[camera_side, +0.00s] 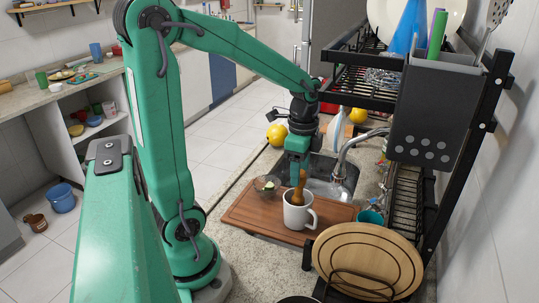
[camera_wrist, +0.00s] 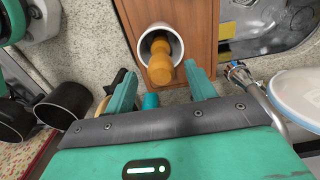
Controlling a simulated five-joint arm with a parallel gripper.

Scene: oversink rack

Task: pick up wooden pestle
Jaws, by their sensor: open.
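The wooden pestle (camera_side: 299,191) stands in a white mug (camera_side: 296,216) with its upper end above the rim. The mug is on a brown wooden board (camera_side: 243,217). In the wrist view the pestle (camera_wrist: 160,66) points toward the camera out of the mug (camera_wrist: 178,47). My gripper (camera_side: 297,172) is above the mug, close to the top of the pestle. In the wrist view my gripper (camera_wrist: 163,84) is open, with one jaw on each side below the pestle in the picture. The pestle's lower end is hidden inside the mug.
A glass bowl (camera_side: 267,184) sits on the board left of the mug. The sink (camera_side: 325,172) and its faucet (camera_side: 352,148) are behind. A black rack (camera_side: 447,195) rises at the right, with a round wooden board (camera_side: 368,258) in front and a teal cup (camera_side: 371,216).

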